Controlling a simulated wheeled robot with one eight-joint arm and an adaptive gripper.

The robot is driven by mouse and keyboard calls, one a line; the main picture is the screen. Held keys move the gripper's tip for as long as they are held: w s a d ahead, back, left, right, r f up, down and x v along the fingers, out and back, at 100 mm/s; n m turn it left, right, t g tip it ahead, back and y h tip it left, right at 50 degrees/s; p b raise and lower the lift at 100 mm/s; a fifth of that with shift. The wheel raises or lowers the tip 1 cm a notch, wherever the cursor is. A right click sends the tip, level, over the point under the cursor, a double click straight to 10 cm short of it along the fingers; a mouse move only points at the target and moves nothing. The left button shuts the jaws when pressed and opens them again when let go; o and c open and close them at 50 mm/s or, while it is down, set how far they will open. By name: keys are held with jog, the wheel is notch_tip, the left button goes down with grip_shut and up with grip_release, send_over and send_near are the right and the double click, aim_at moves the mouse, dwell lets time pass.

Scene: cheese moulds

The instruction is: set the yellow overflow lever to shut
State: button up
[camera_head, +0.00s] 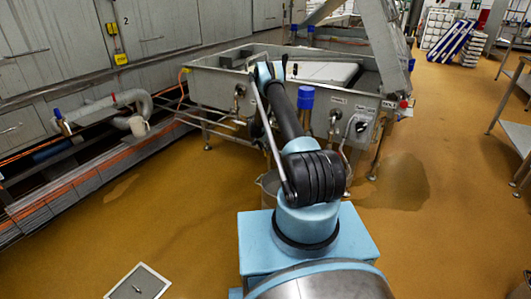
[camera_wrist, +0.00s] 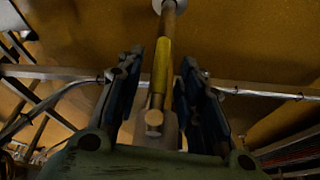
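The yellow lever (camera_wrist: 161,66) shows in the wrist view as a narrow bar, with a round metal end nearer the camera and a pale pipe-like part at its far end. My gripper (camera_wrist: 162,56) is open, its two dark fingers on either side of the lever. Gaps show between the lever and both fingers, so it is not gripped. In the head view my gripper (camera_head: 270,72) is at the near left part of the steel vat (camera_head: 215,82). The lever cannot be made out there, and its shut mark is not readable.
Blue-topped fittings (camera_head: 305,97) and valves with small labels (camera_head: 357,126) line the vat's near side. A grey pipe (camera_head: 105,106) runs along the left wall. A steel table (camera_head: 518,135) stands at right. The wet floor between is mostly free.

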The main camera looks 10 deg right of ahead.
jog(key=shift+x, duration=1.25)
